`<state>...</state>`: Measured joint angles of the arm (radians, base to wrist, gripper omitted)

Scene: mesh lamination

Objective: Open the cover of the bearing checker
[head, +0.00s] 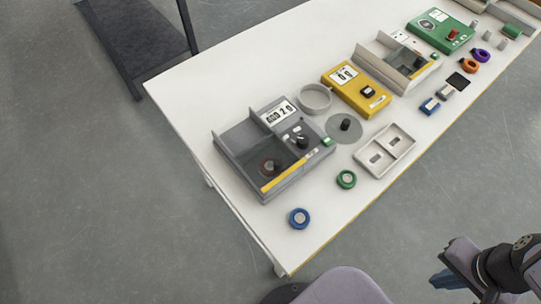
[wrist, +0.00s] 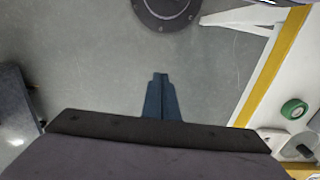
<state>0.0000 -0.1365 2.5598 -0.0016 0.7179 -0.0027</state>
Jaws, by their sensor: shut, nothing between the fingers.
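The bearing checker appears to be the grey boxy device (head: 232,142) at the near left end of the white table in the head view. It has a display panel, a dark knob and a green button. A dark see-through cover (head: 258,160) with a yellow front strip lies over its tray, and a round reddish part shows beneath; the cover looks down. My gripper (head: 440,281) is at the lower right of the head view, off the table and far from the device. Its blue fingers (wrist: 160,76) are shut and empty over the floor in the wrist view.
A blue ring (head: 299,218) and a green ring (head: 346,179) lie in front of the device. A white two-pocket tray (head: 384,151), a yellow scale (head: 356,90) and another grey device (head: 392,62) stand farther along the table (head: 325,222).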

